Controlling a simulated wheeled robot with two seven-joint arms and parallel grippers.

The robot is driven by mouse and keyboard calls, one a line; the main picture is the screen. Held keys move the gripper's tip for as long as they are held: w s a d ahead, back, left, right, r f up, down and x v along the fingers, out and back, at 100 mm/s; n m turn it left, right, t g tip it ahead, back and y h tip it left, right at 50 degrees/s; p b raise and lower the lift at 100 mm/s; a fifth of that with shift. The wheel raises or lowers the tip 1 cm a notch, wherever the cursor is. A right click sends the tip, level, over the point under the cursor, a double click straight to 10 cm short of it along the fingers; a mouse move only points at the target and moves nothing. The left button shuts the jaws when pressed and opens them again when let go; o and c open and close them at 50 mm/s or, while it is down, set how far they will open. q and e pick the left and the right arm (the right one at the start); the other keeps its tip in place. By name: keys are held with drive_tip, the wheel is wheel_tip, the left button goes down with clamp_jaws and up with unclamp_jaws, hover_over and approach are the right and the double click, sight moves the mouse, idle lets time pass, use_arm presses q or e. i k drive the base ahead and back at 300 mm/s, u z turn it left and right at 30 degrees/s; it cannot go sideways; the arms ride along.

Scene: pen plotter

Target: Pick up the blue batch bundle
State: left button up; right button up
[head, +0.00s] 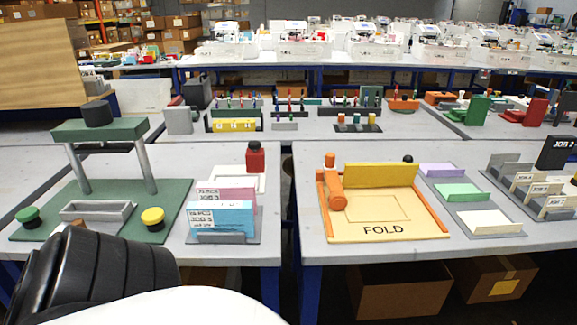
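The blue batch bundle (234,221) stands upright in a grey holder (225,239) on the left table, with a white printed label on its left part. A pink bundle (236,194) with a similar label stands just behind it. Neither gripper shows in the head view. A thick black ribbed part, apparently one of my arm links, fills the lower left corner, in front of and to the left of the blue bundle.
Left of the bundles, a green press (98,131) stands on a green base with green (28,215) and yellow (153,217) buttons. Across a gap, the right table holds a FOLD board (384,230) and coloured trays.

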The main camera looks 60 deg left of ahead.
sight(203, 215)
drive_tip(key=i, duration=1.95)
drive_tip(key=u, duration=4.3)
